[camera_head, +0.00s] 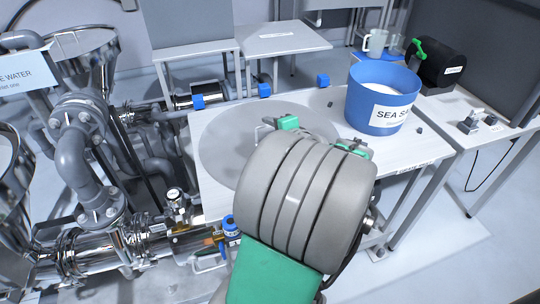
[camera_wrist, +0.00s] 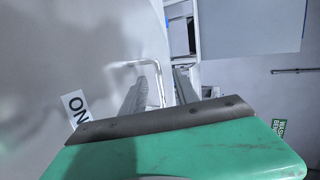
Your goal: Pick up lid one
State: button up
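Lid one is a large flat light-grey disc (camera_head: 222,145) on the white table in the head view; my arm covers its right part. In the wrist view its pale surface (camera_wrist: 60,50) fills the left side, with a label reading "ON" (camera_wrist: 76,106), cut off by my gripper body. A thin pale bracket handle (camera_wrist: 136,64) stands on it. My gripper (camera_wrist: 160,82) has two grey fingers apart, with one leg of the handle showing between them. I cannot tell whether they touch it. In the head view my wrist hides most of the gripper and handle.
A blue tub of white salt marked "SEA SA" (camera_head: 381,98) stands on the table (camera_head: 425,148) right of my arm. Small dark lumps lie near it. Metal pipework and funnels (camera_head: 85,140) crowd the left.

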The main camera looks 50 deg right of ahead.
jog(key=shift+d+f+m+h, duration=0.15)
jog(key=shift+d+m, duration=0.1)
jog(key=shift+d, duration=0.25)
jog(key=shift+d+f+m+h, duration=0.15)
jog(key=shift+d+m, duration=0.1)
jog(key=shift+d, duration=0.25)
jog(key=x, duration=0.6)
jog(key=shift+w+d+f+b, duration=0.1)
jog(key=shift+w+f+b, duration=0.1)
jog(key=shift+b, duration=0.1)
jog(key=shift+r, duration=0.1)
jog(key=shift+c, duration=0.2)
grip_shut()
